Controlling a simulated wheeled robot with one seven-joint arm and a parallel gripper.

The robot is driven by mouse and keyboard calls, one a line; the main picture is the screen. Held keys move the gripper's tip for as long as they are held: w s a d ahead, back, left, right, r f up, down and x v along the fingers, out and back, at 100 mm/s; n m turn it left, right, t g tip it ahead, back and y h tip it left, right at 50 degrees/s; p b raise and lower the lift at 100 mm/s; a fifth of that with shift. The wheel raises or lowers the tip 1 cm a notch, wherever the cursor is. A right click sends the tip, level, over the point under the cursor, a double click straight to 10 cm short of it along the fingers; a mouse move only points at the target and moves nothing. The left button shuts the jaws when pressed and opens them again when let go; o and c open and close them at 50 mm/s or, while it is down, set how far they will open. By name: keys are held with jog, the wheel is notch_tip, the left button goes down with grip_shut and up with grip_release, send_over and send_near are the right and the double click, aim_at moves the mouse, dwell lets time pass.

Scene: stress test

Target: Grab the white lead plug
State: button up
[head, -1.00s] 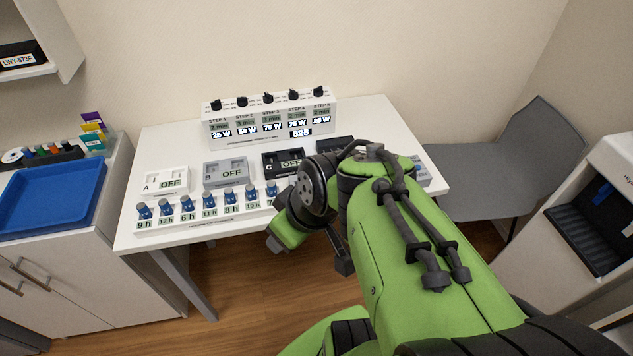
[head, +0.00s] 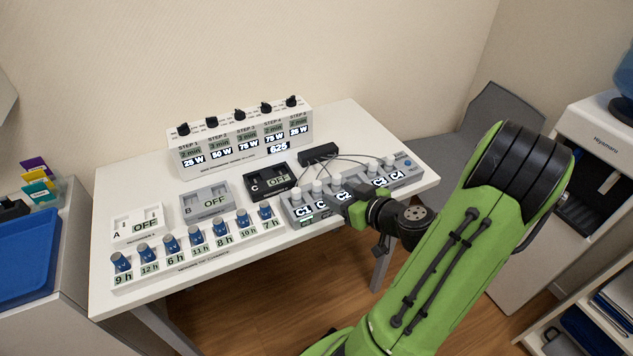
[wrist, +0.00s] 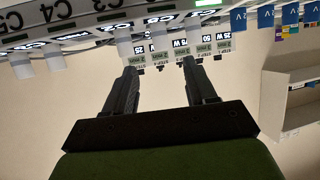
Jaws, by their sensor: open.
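Several white lead plugs stand upright in a row on a grey panel (head: 407,178) with labels such as C1 and C4. One white plug (head: 317,187) is near the panel's left part, and another (head: 373,166) is towards its right. My gripper (head: 352,206) is at the panel's front edge near the C2 label, its fingers largely hidden by my wrist in the head view. In the wrist view, which looks upside down, its two dark fingers (wrist: 160,68) are apart with nothing held between them. A white plug (wrist: 125,46) hangs beyond the left finger.
Thin dark leads run from a black box (head: 318,152) behind the plugs. Left of the panel are blue-capped vials (head: 196,238) in a rack and three switch boxes (head: 206,204). A knob console (head: 243,143) stands at the back. A grey chair (head: 480,130) is on the right.

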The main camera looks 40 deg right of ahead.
aim_at(320, 186)
jog(key=x, duration=1)
jog(key=shift+r, duration=0.1)
grip_shut()
